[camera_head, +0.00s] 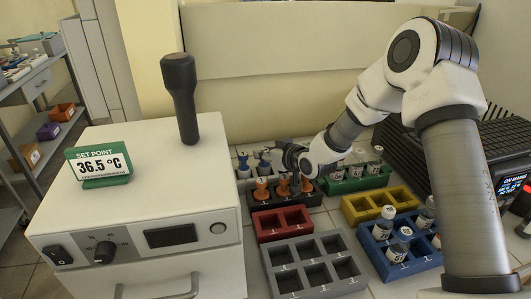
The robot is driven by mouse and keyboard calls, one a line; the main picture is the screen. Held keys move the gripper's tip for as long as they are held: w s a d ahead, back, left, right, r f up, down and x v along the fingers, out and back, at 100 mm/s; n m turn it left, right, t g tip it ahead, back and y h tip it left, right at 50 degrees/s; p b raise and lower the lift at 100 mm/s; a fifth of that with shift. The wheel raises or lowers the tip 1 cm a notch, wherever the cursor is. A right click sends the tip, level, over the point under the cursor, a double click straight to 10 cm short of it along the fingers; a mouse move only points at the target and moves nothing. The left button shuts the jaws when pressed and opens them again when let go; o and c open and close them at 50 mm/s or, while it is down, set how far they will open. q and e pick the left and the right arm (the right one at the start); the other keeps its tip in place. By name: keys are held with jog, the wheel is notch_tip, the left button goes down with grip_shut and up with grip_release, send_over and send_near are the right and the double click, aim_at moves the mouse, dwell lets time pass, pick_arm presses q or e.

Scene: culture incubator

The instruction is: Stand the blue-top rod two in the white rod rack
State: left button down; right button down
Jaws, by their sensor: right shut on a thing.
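The white rod rack (243,174) stands behind the black rack, just right of the white incubator. A blue-top rod (243,162) stands upright at its left end. My right gripper (279,153) reaches in from the right, low over the rack's right part, and is shut on a second blue-top rod (265,159). That rod looks upright at the rack. Its lower end is hard to make out, so I cannot tell how deep it sits. The number on each rod is too small to read. My left gripper is out of view.
A black rack (258,206) with orange-top rods stands directly in front. Red (283,224), grey (315,265), yellow (380,205), green (350,182) and blue (400,250) racks surround it. The incubator (140,200) with a dark upright handle (181,97) is at left.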

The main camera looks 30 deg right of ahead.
jog(key=c, duration=1.2)
grip_release()
jog(key=shift+f, duration=0.15)
jog(key=shift+r, duration=0.25)
jog(key=v, duration=1.2)
jog(key=shift+f+p, duration=0.15)
jog(key=shift+p, duration=0.2)
